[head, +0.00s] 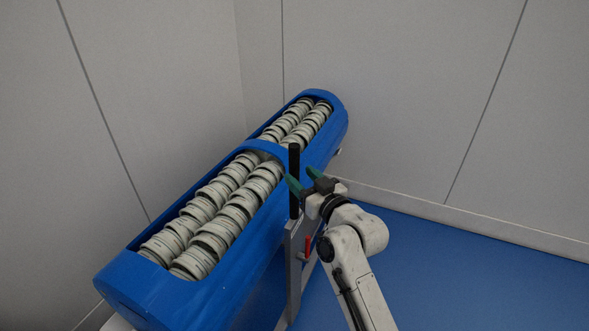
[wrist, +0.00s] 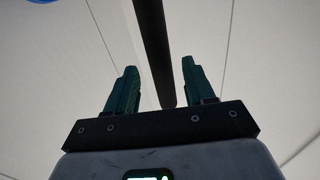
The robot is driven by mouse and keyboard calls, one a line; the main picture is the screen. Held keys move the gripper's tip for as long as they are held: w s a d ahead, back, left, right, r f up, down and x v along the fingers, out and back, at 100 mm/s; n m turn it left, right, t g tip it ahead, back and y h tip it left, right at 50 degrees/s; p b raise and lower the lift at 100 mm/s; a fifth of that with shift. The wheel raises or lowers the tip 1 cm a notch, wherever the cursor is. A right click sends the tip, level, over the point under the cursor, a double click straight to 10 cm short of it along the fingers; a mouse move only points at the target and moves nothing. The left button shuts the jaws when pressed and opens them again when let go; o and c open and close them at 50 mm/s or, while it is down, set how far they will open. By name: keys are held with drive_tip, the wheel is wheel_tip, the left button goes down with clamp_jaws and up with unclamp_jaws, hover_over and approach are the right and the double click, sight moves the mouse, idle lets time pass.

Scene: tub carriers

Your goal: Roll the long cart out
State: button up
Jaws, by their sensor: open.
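The long cart (head: 262,149) is a long blue carrier with rounded ends, standing slantwise by the corner walls. Rows of pale round tubs (head: 240,205) fill its two openings. An upright black handle (head: 294,165) stands on a grey post (head: 293,265) at its right side. My gripper (head: 302,180) is at the handle, open, with green fingers. In the wrist view the black bar of the handle (wrist: 155,50) runs between the two open fingers (wrist: 158,88), with gaps on both sides. Contact does not show.
Pale panel walls (head: 400,80) close in behind and to the left of the cart. A red lever (head: 307,246) sits low by the post. The blue floor (head: 470,270) to the right is clear up to the wall's skirting.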

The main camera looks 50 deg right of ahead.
sight(297, 174)
drive_tip(key=shift+x, duration=2.1)
clamp_jaws()
